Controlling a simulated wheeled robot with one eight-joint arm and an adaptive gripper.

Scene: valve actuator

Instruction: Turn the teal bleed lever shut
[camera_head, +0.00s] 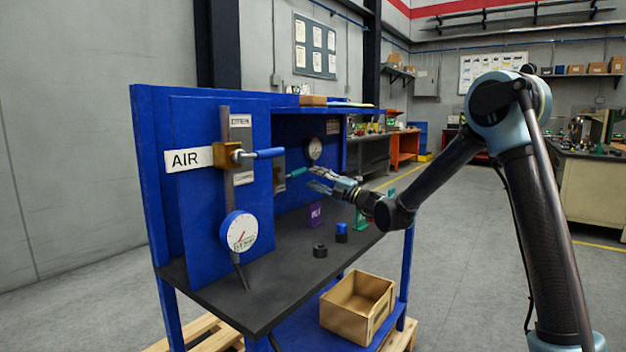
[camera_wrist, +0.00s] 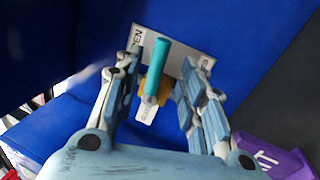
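The teal bleed lever (camera_head: 297,172) sticks out from the blue panel in the recess of the bench, and in the wrist view its teal handle (camera_wrist: 156,68) points up and slightly right from a brass-coloured body (camera_wrist: 163,86). A white label plate (camera_wrist: 178,42) with partly hidden lettering lies behind it. My gripper (camera_head: 318,179) is open just right of the lever in the head view. In the wrist view my gripper (camera_wrist: 165,80) has its fingers on either side of the lever, with gaps on both sides; I see no contact.
A blue-handled valve (camera_head: 228,154) by the AIR sign (camera_head: 189,159) and a white gauge (camera_head: 238,231) stand at the left. A purple block (camera_head: 314,214), a black-and-blue part (camera_head: 341,232) and a black nut (camera_head: 320,251) sit on the dark benchtop (camera_head: 270,290).

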